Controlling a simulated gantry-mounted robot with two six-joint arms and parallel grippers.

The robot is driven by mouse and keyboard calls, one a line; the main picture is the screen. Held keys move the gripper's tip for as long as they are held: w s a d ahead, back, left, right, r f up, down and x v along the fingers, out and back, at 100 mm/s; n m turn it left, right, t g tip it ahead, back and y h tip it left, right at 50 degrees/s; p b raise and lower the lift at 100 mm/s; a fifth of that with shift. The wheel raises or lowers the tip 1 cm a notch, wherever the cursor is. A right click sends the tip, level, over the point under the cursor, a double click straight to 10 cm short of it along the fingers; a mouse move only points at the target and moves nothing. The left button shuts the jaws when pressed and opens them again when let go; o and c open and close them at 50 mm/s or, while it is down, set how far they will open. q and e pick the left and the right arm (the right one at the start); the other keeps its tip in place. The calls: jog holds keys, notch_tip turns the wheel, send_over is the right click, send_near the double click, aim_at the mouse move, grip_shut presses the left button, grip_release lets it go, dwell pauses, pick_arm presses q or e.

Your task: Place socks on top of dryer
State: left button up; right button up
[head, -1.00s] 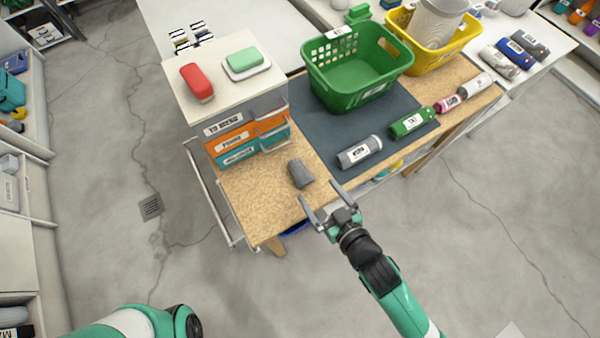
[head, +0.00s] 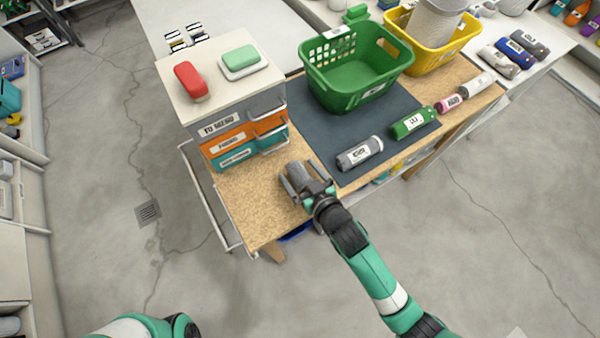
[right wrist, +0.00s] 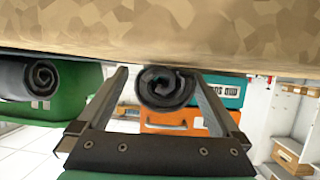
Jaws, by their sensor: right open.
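A dark grey rolled sock bundle (head: 299,171) lies on the wooden tabletop (head: 250,205), in front of the drawer unit. My right gripper (head: 297,177) is open at the table's near edge, its two fingers on either side of this roll. In the right wrist view the roll's spiral end (right wrist: 165,88) sits between the spread fingers, with a gap on each side. My left gripper is out of view; only part of my left arm shows at the bottom left. I cannot identify a dryer in these views.
The drawer unit (head: 244,138) carries a red brush (head: 190,80) and a green soap-like block (head: 240,56). A labelled grey roll (head: 360,154) and green roll (head: 413,123) lie right of the gripper. A green basket (head: 352,95) and yellow basket (head: 435,60) stand behind.

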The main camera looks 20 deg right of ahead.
aim_at(300, 173)
jog(key=c, duration=1.4)
jog(key=r, duration=0.1)
jog(key=r+p, duration=0.1)
jog(key=r, duration=0.2)
jog(key=shift+s+a+r+p, duration=0.1)
jog(key=shift+s+r+p, duration=0.1)
jog(key=shift+s+p, duration=0.2)
jog(key=s+r, duration=0.1)
jog(key=s+r+p, duration=0.1)
jog(key=r, duration=0.1)
jog(key=s+a+r+p, duration=0.1)
jog(key=shift+s+r, duration=0.35)
jog(key=shift+r, duration=0.05)
jog(key=s+r+p, duration=0.1)
jog(key=s, duration=0.2)
jog(key=s+a+r+p, duration=0.1)
jog(key=s+p, duration=0.1)
jog(key=s, duration=0.1)
jog(key=s+a+r+p, duration=0.1)
jog(key=s, duration=0.2)
jog(key=shift+a+r+p, duration=0.2)
jog(key=shift+r+p, duration=0.1)
jog(key=shift+r, duration=0.1)
jog(key=shift+d, duration=0.1)
